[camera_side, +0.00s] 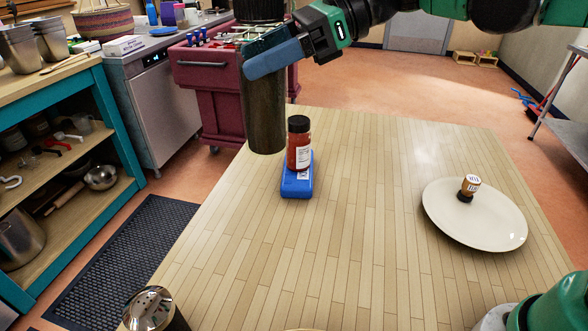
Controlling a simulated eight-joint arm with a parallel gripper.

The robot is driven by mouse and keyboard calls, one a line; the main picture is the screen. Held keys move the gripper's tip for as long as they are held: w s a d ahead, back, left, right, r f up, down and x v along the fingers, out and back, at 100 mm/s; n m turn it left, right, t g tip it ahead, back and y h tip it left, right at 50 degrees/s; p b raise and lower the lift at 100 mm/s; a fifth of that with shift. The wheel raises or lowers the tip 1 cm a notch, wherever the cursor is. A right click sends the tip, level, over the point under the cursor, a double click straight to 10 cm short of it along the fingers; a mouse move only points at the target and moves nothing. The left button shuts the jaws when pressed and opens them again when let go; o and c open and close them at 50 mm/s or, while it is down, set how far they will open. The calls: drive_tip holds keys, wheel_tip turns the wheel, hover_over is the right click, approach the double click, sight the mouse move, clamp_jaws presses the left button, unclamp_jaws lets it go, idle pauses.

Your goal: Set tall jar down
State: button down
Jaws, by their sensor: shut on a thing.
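The tall jar (263,112) is a dark, greenish-brown cylinder with a black top, near the upper middle of the side view. My gripper (275,60) has blue fingers and is shut on the jar's upper part. The jar hangs nearly upright, its lower end in front of the table's left far edge in the picture. I see no contact between its base and the wooden table (370,250), and its exact height is hard to tell. One finger hides part of the jar.
A red spice jar (299,150) with a black lid stands on a blue block (297,187), just right of the tall jar. A white plate (490,225) holds a small bottle (469,187). A metal-topped shaker (150,312) is at the near left. The table's middle is clear.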

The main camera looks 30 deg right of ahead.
drive_tip(key=s+a+n+g, duration=0.2)
drive_tip(key=s+a, duration=0.1)
drive_tip(key=a, duration=0.4)
wheel_tip(320, 180, down, 20)
drive_tip(key=shift+d+y, duration=0.15)
drive_tip(key=shift+y, duration=0.15)
drive_tip(key=shift+s+f, duration=0.1)
drive_tip(key=shift+f, duration=0.05)
unclamp_jaws()
